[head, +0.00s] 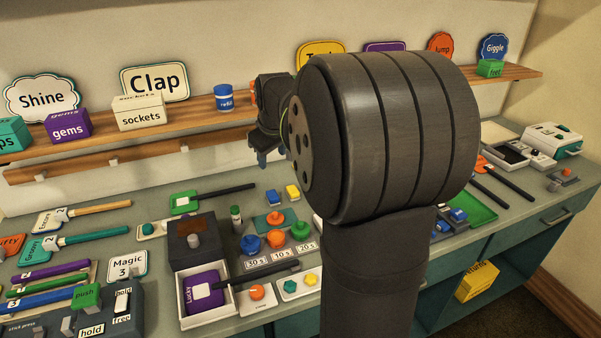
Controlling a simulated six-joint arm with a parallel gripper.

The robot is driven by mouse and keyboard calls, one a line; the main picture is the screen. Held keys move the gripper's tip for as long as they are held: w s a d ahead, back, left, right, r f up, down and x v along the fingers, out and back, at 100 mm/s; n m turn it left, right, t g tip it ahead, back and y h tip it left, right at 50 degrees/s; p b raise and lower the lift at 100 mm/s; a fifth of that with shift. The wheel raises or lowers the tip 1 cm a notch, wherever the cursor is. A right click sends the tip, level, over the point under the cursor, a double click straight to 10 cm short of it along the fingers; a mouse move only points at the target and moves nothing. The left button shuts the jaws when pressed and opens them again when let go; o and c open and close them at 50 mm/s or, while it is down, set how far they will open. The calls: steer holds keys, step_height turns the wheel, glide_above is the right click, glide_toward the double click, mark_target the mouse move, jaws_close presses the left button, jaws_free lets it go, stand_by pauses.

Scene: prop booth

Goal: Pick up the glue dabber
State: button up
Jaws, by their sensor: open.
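My gripper (268,158) hangs in the air in front of the wall shelf, left of my large dark arm link. It is open and its fingers point down over the bench. I see nothing between them. My arm hides the middle right of the bench.
A dark box with a knob (192,240) stands left of the bottle, and several coloured knobs (275,222) stand right of it. A green paddle (184,202) lies behind. A white tray (222,317) holds a purple paddle. The shelf (190,112) carries boxes and signs.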

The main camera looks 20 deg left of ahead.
steer(key=s+a+f+n+g+h, duration=0.1)
steer(key=s+a+n+g+h, duration=0.4)
steer(key=a, duration=0.6)
steer(key=t+y, duration=0.1)
steer(key=y, duration=0.1)
glide_toward(235, 208)
steer(key=shift+m, duration=0.4)
steer(key=f, duration=0.4)
steer(key=a+f, duration=0.1)
steer(key=f, duration=0.1)
steer(key=shift+s, duration=0.25)
steer(key=shift+w+d+f, duration=0.1)
steer(key=shift+d+f, duration=0.1)
steer(key=shift+f, duration=1.2)
steer(key=shift+w+d+f, duration=0.1)
steer(key=shift+d+f, duration=0.1)
steer(key=shift+f, duration=1.2)
jaws_close()
steer(key=shift+r, duration=0.15)
